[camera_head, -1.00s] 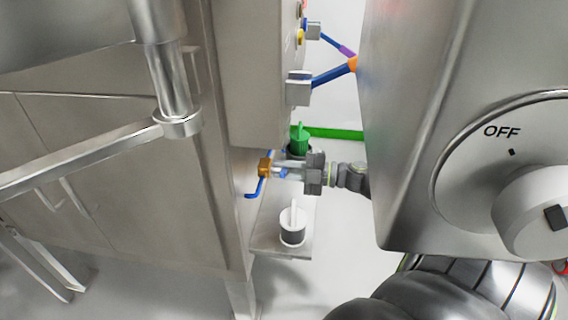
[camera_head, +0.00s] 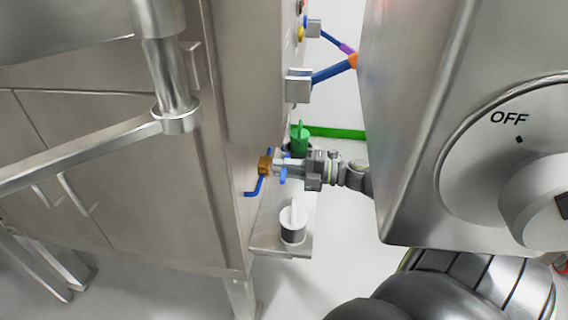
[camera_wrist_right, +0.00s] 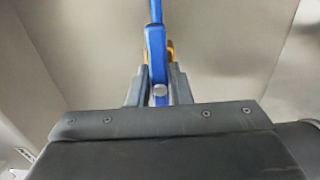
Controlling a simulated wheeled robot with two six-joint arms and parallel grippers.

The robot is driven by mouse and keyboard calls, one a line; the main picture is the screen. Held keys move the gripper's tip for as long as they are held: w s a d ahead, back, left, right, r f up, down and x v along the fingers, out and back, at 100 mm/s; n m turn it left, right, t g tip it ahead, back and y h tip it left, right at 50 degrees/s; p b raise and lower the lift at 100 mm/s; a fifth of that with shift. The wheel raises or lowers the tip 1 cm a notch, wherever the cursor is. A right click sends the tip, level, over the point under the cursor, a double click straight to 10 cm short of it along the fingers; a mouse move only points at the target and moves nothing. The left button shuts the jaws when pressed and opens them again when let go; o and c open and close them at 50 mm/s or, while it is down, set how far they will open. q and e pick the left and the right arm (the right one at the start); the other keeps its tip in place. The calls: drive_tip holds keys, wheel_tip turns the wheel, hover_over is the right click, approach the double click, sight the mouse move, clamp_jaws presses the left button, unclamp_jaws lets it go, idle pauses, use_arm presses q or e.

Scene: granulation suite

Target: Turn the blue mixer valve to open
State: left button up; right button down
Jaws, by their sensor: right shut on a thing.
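The blue mixer valve has a brass body (camera_head: 265,166) on the side of the steel cabinet, with a bent blue part (camera_head: 256,187) hanging at its lower left. My right gripper (camera_head: 288,170) reaches in from the right and is shut on the blue valve handle (camera_head: 283,176), close to the brass body. In the right wrist view the blue handle (camera_wrist_right: 157,45) runs upward from between the fingertips of the gripper (camera_wrist_right: 158,85), with brass (camera_wrist_right: 170,52) behind it. The fingers partly hide the handle. My left gripper is not in view.
A green knob (camera_head: 299,138) stands behind my gripper and a white-topped knob (camera_head: 293,222) stands below it on a small ledge (camera_head: 270,246). A steel panel with an OFF dial (camera_head: 470,175) fills the right. A steel rail (camera_head: 90,155) crosses the left.

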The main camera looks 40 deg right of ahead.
drive_tip(key=shift+f, duration=0.1)
drive_tip(key=c, duration=1.3)
unclamp_jaws()
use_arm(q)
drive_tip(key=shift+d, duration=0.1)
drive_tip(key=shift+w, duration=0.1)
use_arm(e)
drive_tip(key=shift+s+d, duration=0.2)
drive_tip(key=shift+s, duration=0.05)
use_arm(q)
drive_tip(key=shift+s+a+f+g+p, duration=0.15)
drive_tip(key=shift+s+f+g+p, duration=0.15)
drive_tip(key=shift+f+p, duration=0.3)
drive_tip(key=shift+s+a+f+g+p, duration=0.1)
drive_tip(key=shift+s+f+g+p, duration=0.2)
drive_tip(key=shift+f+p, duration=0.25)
use_arm(e)
drive_tip(key=v, duration=1.7)
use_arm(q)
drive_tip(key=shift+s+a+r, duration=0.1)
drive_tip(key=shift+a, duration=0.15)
use_arm(e)
drive_tip(key=shift+a, duration=0.1)
